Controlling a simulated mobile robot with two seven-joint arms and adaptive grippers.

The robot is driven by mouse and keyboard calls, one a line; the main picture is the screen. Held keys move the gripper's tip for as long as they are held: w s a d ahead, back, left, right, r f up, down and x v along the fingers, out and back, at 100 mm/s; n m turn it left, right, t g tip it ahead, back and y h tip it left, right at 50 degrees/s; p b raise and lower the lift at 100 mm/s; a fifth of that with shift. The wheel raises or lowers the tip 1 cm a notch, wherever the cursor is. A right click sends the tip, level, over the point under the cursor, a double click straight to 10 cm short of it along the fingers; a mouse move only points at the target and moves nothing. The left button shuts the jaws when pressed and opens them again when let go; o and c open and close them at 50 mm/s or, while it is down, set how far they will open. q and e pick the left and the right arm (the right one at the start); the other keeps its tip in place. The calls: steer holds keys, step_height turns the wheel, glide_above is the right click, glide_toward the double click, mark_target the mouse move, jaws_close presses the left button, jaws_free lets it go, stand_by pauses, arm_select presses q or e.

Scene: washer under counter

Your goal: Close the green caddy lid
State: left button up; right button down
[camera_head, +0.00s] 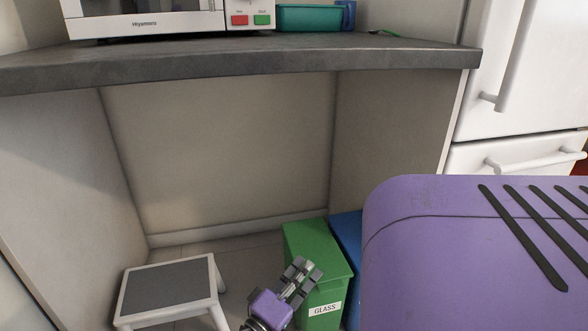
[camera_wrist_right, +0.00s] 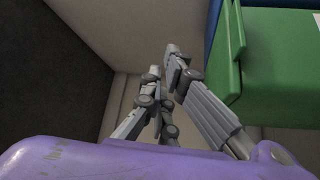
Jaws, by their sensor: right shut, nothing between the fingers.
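The green caddy (camera_head: 330,289) stands on the floor under the counter, with a white label reading GLASS on its front. Its lid (camera_head: 315,240) looks down flat on top, though my gripper hides part of it. My right gripper (camera_head: 303,268) is shut and empty, in front of the caddy's left part in the head view. In the right wrist view the gripper (camera_wrist_right: 160,62) has its fingers together, beside the green caddy (camera_wrist_right: 275,55). I cannot tell whether it touches the caddy. My left gripper is not in view.
A blue bin (camera_head: 347,238) stands right of the caddy. A step stool (camera_head: 170,284) stands to the left. The counter (camera_head: 240,62) overhangs them, carrying a microwave (camera_head: 145,20) and a teal container (camera_head: 309,18). A white fridge (camera_head: 535,80) is at right.

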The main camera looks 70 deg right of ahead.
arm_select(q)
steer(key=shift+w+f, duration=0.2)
arm_select(e)
step_height(320, 180, down, 6)
steer(key=shift+s+a+f, duration=0.25)
steer(key=shift+s+a, duration=0.15)
steer(key=shift+a, duration=0.05)
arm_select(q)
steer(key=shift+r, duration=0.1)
arm_select(e)
steer(key=shift+r, duration=0.15)
